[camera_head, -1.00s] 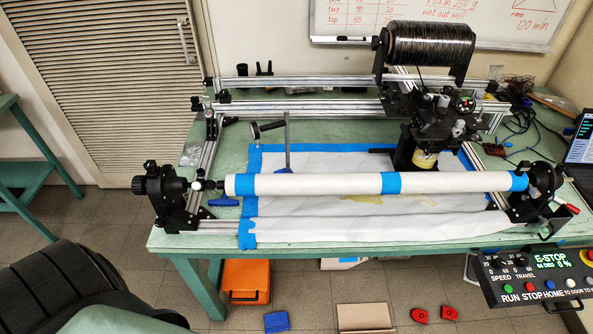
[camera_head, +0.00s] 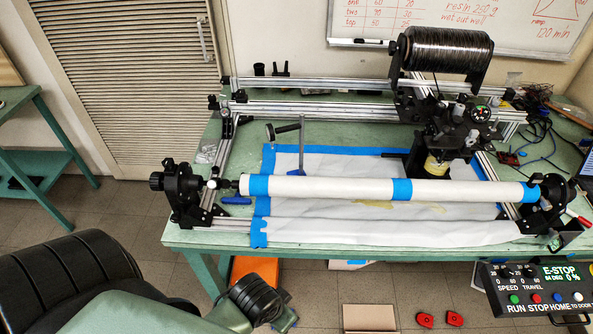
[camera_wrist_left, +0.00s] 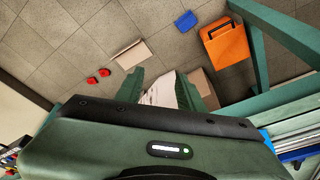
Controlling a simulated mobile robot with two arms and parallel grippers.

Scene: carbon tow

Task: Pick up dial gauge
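A small round dial with a dark face (camera_head: 479,114) sits on the winding machine's carriage at the right of the head view; I take it for the dial gauge. It is small, and no gripper is near it. My left arm comes in from the lower left, below the bench front. My left gripper (camera_wrist_left: 168,88) shows in the left wrist view as two green fingers set apart, with the floor and a white sheet or box beyond. Nothing appears held between them. My right gripper is in neither view.
The green bench (camera_head: 240,238) carries a white tube (camera_head: 330,189) across its front and a black spool (camera_head: 440,52) above the carriage. A control panel (camera_head: 535,290) stands at lower right. An orange case (camera_wrist_left: 225,43) and red pieces (camera_wrist_left: 98,76) lie on the floor.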

